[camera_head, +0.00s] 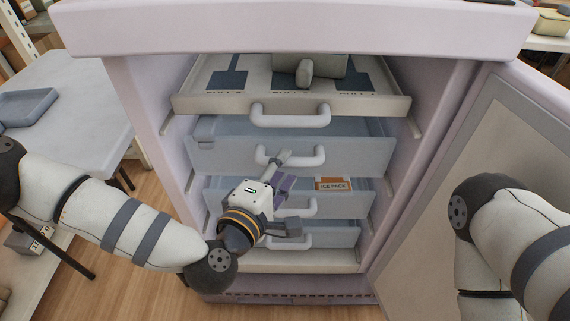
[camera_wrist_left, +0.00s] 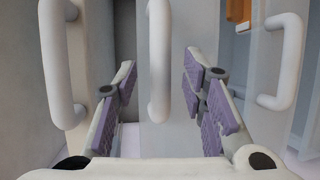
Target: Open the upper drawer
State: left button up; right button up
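The upper blue-grey drawer (camera_head: 219,157) is below the labelled pull-out shelf in the cabinet. Its white handle (camera_head: 307,156) is partly covered by my left gripper in the head view. My left gripper (camera_head: 287,193) is in front of the drawers with its purple-padded fingers spread apart. In the left wrist view, the gripper (camera_wrist_left: 160,85) is open and a white handle (camera_wrist_left: 158,55), apparently the upper drawer's, lies between its fingers without visible contact. My right arm enters at the right, but its gripper is out of view.
The shelf (camera_head: 190,103) above has its own handle and bears a grey object (camera_head: 325,66). Lower drawers include one with an orange ICE PACK label (camera_head: 333,184). The cabinet door (camera_head: 500,180) stands open at right. A table (camera_head: 75,100) with a tray is at left.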

pick_arm(q)
jog(key=shift+x, duration=1.1)
grip_shut()
jog(key=shift+s, duration=0.15)
